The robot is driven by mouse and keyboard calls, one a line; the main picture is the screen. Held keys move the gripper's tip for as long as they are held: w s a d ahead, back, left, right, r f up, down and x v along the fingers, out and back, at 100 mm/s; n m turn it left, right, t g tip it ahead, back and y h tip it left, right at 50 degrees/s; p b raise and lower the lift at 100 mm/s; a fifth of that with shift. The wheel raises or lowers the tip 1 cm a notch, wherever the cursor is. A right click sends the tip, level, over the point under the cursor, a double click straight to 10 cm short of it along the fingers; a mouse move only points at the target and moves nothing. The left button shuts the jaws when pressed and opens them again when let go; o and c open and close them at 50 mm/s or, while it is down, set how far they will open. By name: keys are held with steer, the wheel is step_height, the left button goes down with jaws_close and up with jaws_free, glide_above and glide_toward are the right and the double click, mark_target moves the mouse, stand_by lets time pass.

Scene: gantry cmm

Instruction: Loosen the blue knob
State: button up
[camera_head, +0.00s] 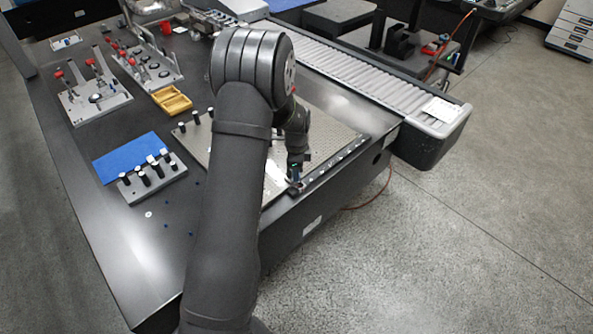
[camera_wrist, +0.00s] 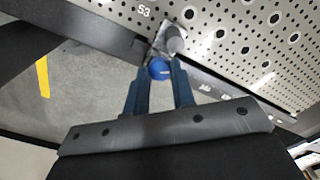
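The blue knob (camera_wrist: 159,69) shows in the wrist view at the edge of the perforated metal plate, beside a grey round-ended post (camera_wrist: 175,45). My gripper (camera_wrist: 160,72) has its two blue fingers on either side of the knob. The gap between the fingertips looks about as wide as the knob, and both tips appear to touch it. In the head view my gripper (camera_head: 294,182) is low at the plate's near right corner. There the knob is too small and covered to make out clearly.
The perforated plate (camera_head: 335,140) lies under my arm. A grey block with black pegs (camera_head: 150,182), a blue mat (camera_head: 128,155) and a yellow tray (camera_head: 171,101) are to the left. A ribbed conveyor (camera_head: 370,75) runs along the right, beyond the table edge.

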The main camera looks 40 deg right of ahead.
jaws_close()
steer(key=shift+n, duration=0.7)
steer(key=o, duration=0.7)
jaws_free()
steer(key=shift+o, duration=0.2)
steer(key=shift+r, duration=0.15)
step_height(320, 180, up, 17)
steer(key=shift+r, duration=0.1)
